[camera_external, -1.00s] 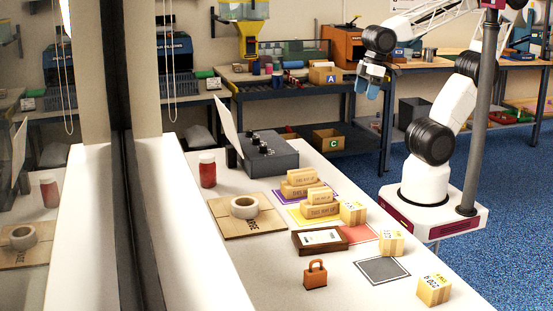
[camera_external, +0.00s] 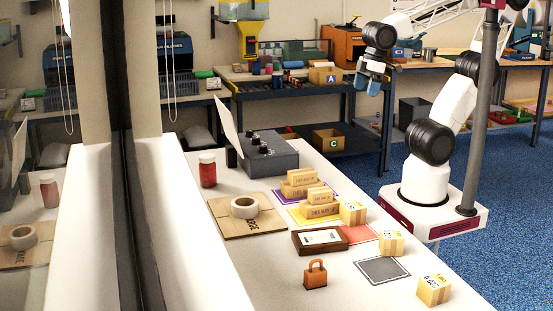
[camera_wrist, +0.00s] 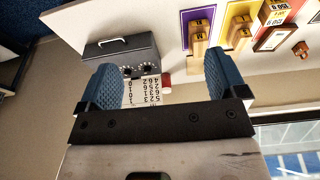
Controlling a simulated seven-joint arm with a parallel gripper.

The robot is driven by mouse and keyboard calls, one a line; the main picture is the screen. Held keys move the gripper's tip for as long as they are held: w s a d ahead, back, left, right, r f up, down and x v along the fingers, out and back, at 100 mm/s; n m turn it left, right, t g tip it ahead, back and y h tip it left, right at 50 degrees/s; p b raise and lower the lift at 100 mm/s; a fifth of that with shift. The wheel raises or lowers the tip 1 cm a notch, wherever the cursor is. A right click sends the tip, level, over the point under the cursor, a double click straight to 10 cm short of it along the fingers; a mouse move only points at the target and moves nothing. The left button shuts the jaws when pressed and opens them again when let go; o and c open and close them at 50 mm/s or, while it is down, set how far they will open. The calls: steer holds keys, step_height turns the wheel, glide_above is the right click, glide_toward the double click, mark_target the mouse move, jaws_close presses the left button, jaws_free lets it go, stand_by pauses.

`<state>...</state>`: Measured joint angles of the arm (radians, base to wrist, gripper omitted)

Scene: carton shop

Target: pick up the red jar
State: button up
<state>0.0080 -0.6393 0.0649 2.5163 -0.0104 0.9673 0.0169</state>
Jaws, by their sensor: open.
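The red jar (camera_external: 208,170) stands upright on the white table, left of the grey box with knobs, in the external view. In the wrist view a small red piece, apparently the jar (camera_wrist: 166,80), shows between the fingers beyond a white sheet with numbers; the rest of it is hidden.
The grey box (camera_external: 268,155) and an upright white panel (camera_external: 228,118) stand close to the jar. A tape roll (camera_external: 244,207) on flat cardboard lies in front. Wooden stamps (camera_external: 300,183), several small cartons and an orange padlock-shaped object (camera_external: 315,274) occupy the table's right side.

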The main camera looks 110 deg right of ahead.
steer(key=w+v, duration=0.1)
steer(key=v, duration=0.3)
steer(key=n+t+h, duration=0.8)
steer(key=n+h, duration=0.7)
steer(key=n, duration=1)
glide_above(214, 170)
steer(key=v, duration=0.5)
step_height(214, 170, down, 28)
steer(key=shift+f, duration=0.25)
steer(key=shift+w, duration=0.1)
steer(key=shift+x, duration=1.25)
